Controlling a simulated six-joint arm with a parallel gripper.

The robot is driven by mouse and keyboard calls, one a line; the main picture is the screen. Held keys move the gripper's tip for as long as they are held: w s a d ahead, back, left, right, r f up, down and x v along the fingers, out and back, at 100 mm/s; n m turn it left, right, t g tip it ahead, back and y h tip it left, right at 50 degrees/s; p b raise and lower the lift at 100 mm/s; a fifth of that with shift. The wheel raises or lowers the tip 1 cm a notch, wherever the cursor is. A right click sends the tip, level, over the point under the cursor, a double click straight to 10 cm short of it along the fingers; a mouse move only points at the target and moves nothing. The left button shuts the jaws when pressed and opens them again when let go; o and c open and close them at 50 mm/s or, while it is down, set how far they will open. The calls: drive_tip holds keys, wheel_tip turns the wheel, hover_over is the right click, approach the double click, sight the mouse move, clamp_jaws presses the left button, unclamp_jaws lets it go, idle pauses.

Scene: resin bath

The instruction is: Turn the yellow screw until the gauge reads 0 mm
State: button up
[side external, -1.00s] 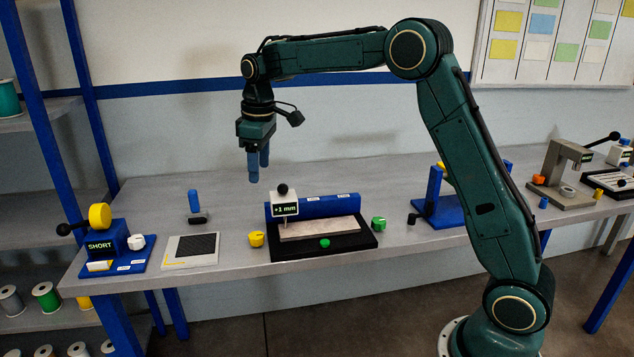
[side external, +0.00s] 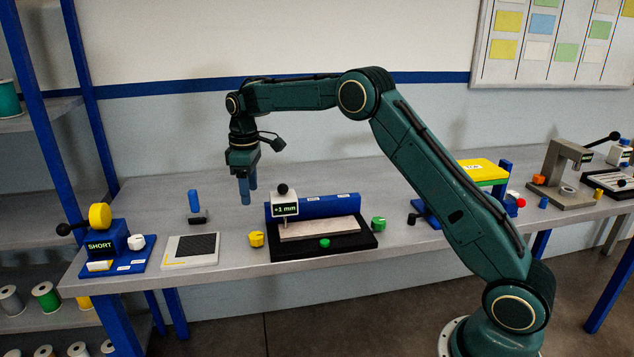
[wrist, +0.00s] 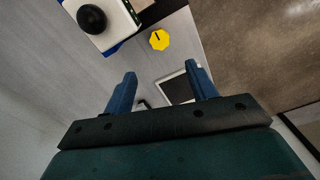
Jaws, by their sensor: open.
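The yellow screw (side external: 256,239) is a knob at the left end of the black-based fixture (side external: 367,240). It also shows in the wrist view (wrist: 159,40), with a dark mark on its top. The gauge (side external: 285,210) on the fixture reads +1 mm and has a black ball on top. In the wrist view the gauge housing (wrist: 115,25) is at the upper left. My gripper (side external: 246,200) is open and empty, pointing down above the bench, behind and slightly left of the yellow screw and well above it. Its two blue fingers (wrist: 161,86) are apart in the wrist view.
Green knobs (side external: 378,223) (side external: 325,243) sit at the fixture's right and front. A plate with a dark pad (side external: 190,250) lies left of the screw. A blue peg (side external: 194,200) stands behind it. A blue station reading SHORT (side external: 105,245) is at far left.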

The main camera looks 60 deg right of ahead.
sight(254, 235)
wheel_tip(254, 235, down, 13)
drive_tip(key=shift+r, duration=0.1)
idle(0.5)
drive_tip(key=c, duration=1)
drive_tip(key=shift+m, duration=0.7)
